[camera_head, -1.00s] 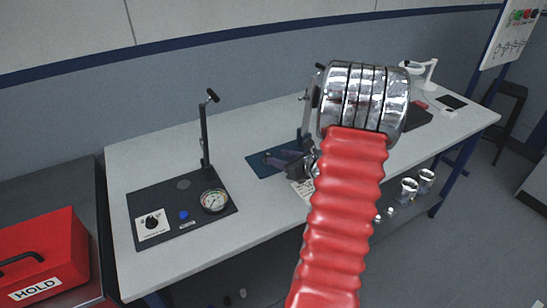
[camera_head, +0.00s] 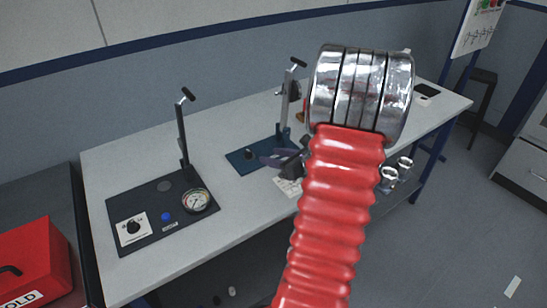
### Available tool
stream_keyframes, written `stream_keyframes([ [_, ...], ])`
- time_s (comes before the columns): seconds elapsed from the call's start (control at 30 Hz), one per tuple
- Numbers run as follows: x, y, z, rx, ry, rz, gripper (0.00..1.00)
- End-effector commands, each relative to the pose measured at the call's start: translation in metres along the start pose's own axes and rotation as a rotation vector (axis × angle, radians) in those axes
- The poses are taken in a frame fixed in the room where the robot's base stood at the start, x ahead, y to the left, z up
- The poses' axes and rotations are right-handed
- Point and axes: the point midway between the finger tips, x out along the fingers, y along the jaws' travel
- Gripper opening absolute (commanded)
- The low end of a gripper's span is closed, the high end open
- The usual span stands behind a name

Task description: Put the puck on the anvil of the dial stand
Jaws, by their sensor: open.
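The dial stand (camera_head: 285,118) appears to be the blue-based one near the middle of the bench, with an upright post, a crossbar on top and a dark round part partway up. Its anvil cannot be made out. My gripper (camera_head: 276,160), dark and small in view, shows over the right part of the blue base, left of my red sleeved arm. Its jaws are open, and I see nothing held between them. Whether it touches the stand cannot be told. I cannot pick out the puck with certainty; my arm hides part of the bench.
A black panel (camera_head: 145,232) with a gauge (camera_head: 195,200), knob, blue button and post stands at the bench's left. A red box (camera_head: 38,255) is at lower left. A white card (camera_head: 288,187) lies near the front edge. Chrome cylinders (camera_head: 388,176) show at right, below the bench.

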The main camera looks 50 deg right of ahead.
Motion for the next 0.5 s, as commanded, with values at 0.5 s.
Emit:
stream_keyframes([
  [0.5, 0.008, 0.032, 0.017, -0.1, 0.014, 0.075, 0.4],
])
